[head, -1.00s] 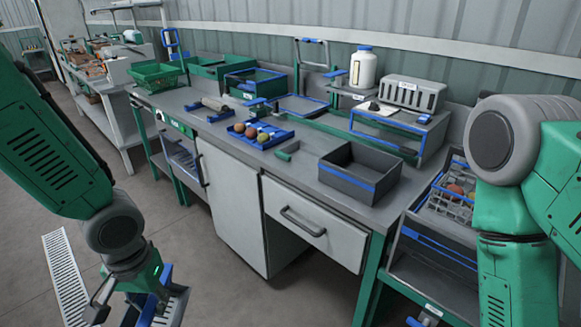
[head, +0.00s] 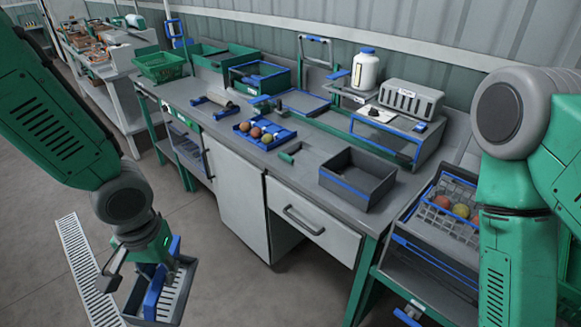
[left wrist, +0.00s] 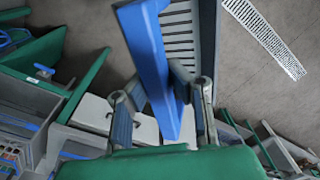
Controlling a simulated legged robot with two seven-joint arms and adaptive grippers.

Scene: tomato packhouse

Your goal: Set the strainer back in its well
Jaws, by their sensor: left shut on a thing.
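The strainer (head: 176,298) is a dark grey slotted tray with a blue grip bar. It hangs above the floor at the lower left of the head view. My left gripper (head: 146,266) is shut on its blue bar. In the left wrist view, the blue bar (left wrist: 150,60) lies between the fingers of my left gripper (left wrist: 163,108), with the slotted strainer (left wrist: 180,35) beyond, partly cut off by the top edge. I cannot make out the well for certain in either view. My right arm shows at the right, but its gripper is out of view.
A grey bench (head: 222,127) holds a blue tray of several round fruits (head: 262,135), an empty grey bin (head: 357,178) and green crates (head: 160,66). A wire basket with fruit (head: 450,208) stands at right. A long floor grating (head: 85,262) lies beside the strainer; the surrounding floor is clear.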

